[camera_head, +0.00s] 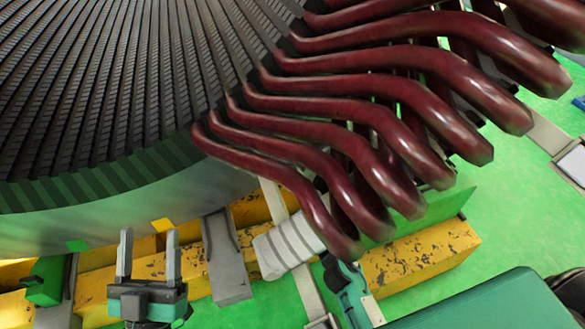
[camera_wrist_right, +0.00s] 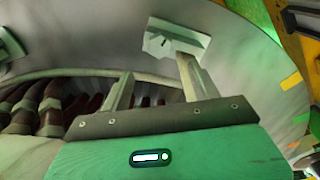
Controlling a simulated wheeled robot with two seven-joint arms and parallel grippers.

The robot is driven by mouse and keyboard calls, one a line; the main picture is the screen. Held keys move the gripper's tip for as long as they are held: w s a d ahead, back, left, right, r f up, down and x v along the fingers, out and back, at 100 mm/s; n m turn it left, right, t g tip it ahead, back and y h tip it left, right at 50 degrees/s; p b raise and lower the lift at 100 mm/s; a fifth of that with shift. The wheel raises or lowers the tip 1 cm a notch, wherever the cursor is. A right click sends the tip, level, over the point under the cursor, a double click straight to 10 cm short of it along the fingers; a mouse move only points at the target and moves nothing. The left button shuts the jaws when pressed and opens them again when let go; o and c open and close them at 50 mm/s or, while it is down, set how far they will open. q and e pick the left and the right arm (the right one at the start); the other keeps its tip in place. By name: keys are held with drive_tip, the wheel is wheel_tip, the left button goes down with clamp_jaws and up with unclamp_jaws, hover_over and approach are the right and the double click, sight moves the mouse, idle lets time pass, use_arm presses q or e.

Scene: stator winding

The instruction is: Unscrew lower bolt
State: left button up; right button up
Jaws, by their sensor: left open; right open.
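The lower bolt is not clearly seen in either view. The stator (camera_head: 110,110), with dark slotted laminations and dark red bent winding bars (camera_head: 390,70), fills the upper part of the head view. My left gripper (camera_head: 149,243) is open and empty below the stator's rim, its two grey fingers pointing up. My right gripper shows in the right wrist view (camera_wrist_right: 156,66), its two metal fingers apart with nothing seen between them. A small pale metal plate (camera_wrist_right: 165,43) is at the tip of its right finger; whether they touch cannot be told. The right gripper's fingers are hidden in the head view.
Worn yellow beams (camera_head: 420,254) and grey brackets (camera_head: 226,270) support the stator. A pale ribbed block (camera_head: 288,245) sits under the bars. Bars overhang my right arm (camera_head: 345,285). Green floor (camera_head: 500,215) is open at the right.

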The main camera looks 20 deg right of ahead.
drive_tip(key=w, duration=1.3)
drive_tip(key=shift+a, duration=0.25)
use_arm(q)
drive_tip(key=shift+s+a+r, duration=0.1)
drive_tip(key=shift+a+r, duration=0.05)
drive_tip(key=shift+r, duration=0.45)
use_arm(e)
drive_tip(key=shift+w, duration=0.15)
drive_tip(key=c, duration=0.9)
use_arm(q)
drive_tip(key=shift+f, duration=0.15)
use_arm(e)
drive_tip(key=shift+c, duration=0.3)
